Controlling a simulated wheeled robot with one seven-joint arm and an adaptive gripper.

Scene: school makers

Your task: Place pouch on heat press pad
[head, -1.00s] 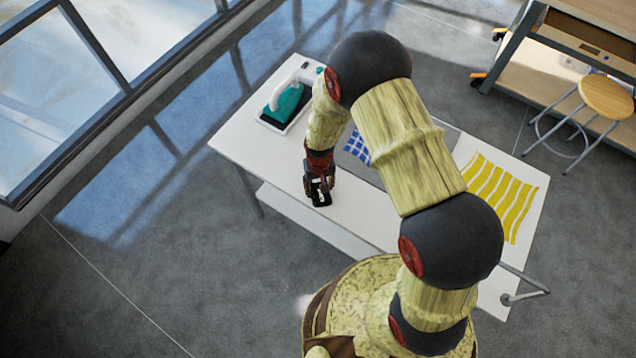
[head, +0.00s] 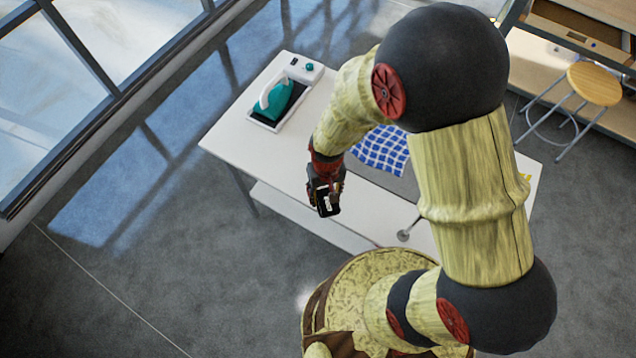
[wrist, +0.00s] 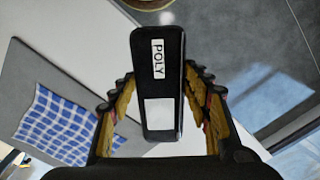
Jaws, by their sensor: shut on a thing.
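A flat black pouch (wrist: 157,80) with a white "POLY" label and a blank white patch is held in my gripper (wrist: 160,112). The ribbed fingers stand on either side of it in the wrist view. In the head view my gripper (head: 326,186) is shut on the pouch (head: 327,203), above the near edge of the white table. The grey pad (head: 399,184) lies flat on the table, to the right of the gripper and partly hidden by my arm. The pad also shows at the left of the wrist view (wrist: 24,75). The pouch is apart from the pad.
A blue checkered cloth (head: 380,150) lies on the pad. A teal iron (head: 278,100) rests on its stand at the table's (head: 243,143) far left. A thin metal rod with a round end (head: 404,235) is near the front edge. A stool (head: 594,84) stands at the right.

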